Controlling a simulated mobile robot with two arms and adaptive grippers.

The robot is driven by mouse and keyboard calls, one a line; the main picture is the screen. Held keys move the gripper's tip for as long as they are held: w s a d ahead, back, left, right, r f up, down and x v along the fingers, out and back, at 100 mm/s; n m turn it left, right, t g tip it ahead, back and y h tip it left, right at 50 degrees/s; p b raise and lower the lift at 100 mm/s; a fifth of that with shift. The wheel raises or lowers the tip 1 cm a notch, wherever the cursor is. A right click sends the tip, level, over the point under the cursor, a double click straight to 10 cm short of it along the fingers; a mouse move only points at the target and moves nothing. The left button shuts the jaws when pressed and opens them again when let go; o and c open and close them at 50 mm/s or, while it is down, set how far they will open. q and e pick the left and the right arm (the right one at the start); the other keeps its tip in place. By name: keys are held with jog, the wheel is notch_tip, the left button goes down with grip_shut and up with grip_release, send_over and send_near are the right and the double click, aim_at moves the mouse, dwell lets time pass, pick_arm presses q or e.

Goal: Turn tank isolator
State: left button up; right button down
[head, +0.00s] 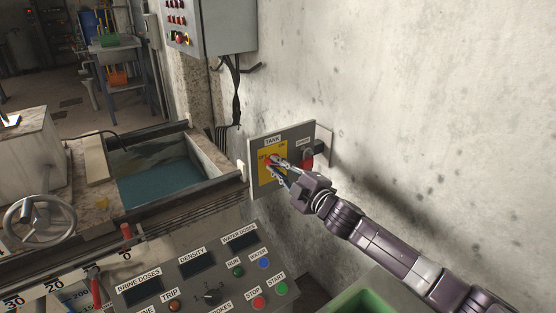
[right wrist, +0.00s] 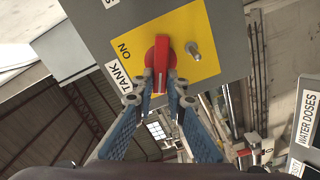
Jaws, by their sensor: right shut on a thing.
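The tank isolator is a red handle (right wrist: 161,62) on a yellow plate (head: 265,176) under a TANK label (head: 272,141). It is on a grey panel on the wall. My right gripper (head: 277,163) reaches it from the right. In the right wrist view the two fingertips (right wrist: 160,87) are closed on either side of the red handle's near end. In that view the handle stands nearly upright in the picture, with the word ON to its left and a metal bolt (right wrist: 193,51) to its right. The fingers partly hide the handle in the head view. My left gripper is not in view.
A second switch with a dark knob (head: 309,154) is on the same panel, close to my right gripper. A control console (head: 205,268) with displays and buttons stands below. A water-filled tank (head: 158,183) lies to the left. A grey control box (head: 229,29) hangs above.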

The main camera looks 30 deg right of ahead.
jog(key=n, duration=0.2)
jog(key=shift+a+f+n+p, duration=0.1)
jog(key=shift+f+n+p, duration=0.1)
jog(key=shift+n+p, duration=0.15)
pick_arm(q)
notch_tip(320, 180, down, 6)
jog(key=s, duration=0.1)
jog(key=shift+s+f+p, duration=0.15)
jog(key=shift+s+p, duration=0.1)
jog(key=shift+p, duration=0.15)
pick_arm(e)
jog(key=shift+f+n, duration=0.25)
jog(key=shift+n, duration=1.1)
jog(key=c, duration=1.9)
grip_release()
jog(key=shift+c, duration=0.2)
jog(key=s+d, duration=0.1)
jog(key=s, duration=1.1)
jog(key=shift+d, duration=0.3)
